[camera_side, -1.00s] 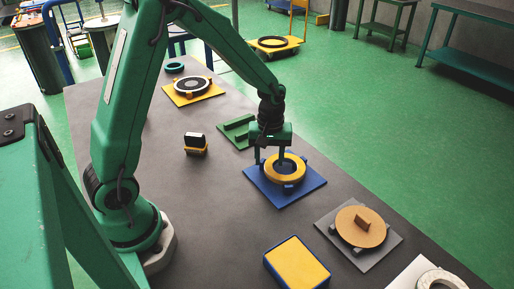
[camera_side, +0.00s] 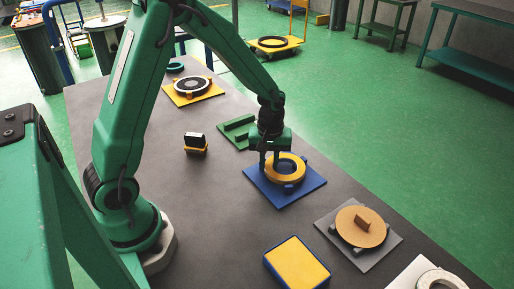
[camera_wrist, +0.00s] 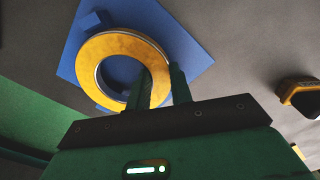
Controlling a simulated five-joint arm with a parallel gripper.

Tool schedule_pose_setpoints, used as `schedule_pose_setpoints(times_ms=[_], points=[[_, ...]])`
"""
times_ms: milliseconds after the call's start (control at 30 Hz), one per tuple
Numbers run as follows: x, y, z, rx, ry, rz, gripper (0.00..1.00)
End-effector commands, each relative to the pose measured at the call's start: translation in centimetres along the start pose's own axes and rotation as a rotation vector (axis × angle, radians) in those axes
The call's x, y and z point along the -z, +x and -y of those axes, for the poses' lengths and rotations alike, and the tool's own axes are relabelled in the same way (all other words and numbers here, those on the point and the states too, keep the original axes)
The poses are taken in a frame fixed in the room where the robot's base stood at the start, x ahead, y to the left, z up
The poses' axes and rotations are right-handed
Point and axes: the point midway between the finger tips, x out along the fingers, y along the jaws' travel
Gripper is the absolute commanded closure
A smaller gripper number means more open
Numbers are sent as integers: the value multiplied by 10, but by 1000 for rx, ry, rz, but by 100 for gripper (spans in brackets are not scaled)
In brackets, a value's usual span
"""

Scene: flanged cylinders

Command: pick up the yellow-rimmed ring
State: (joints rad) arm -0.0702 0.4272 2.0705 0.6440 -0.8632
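The yellow-rimmed ring (camera_side: 292,178) lies flat on a blue square plate (camera_side: 309,188) with small blue blocks around it. In the wrist view the ring (camera_wrist: 92,62) shows a broad yellow rim around an open hole on the blue plate (camera_wrist: 186,45). My gripper (camera_side: 270,164) points down at the ring's left side in the side view. In the wrist view my gripper (camera_wrist: 162,72) has one finger inside the hole and the other outside the rim. Both fingers appear to touch the rim, shut on it. The fingertips' lower ends are partly hidden.
A green plate with a bar (camera_side: 237,131) lies just behind. A black-and-yellow block (camera_side: 195,143) stands to the left. A tan disc on a grey plate (camera_side: 352,228) and a yellow-topped blue box (camera_side: 297,264) lie in front. The grey table (camera_side: 225,215) is clear left of the blue plate.

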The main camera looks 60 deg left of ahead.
Motion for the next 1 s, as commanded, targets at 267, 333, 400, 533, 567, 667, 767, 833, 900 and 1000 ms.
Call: schedule_pose_setpoints(times_ms=[267,333,400,533,567,667,767,833,900,1000], points=[[1,-1,-1,-4,0,-3,100],[1,-1,-1,-4,0,-3,100],[1,-2,-1,-4,0,-3,100],[1,-4,-1,-5,0,-4,100],[1,-5,-1,-5,0,-4,100],[1,-10,-1,-5,0,-4,100],[1,-18,-2,-6,0,-5,100],[1,-25,-1,-6,0,-5,100],[2,-34,-2,-7,0,-6,100],[-3,-46,-2,-6,3,-5,100]])
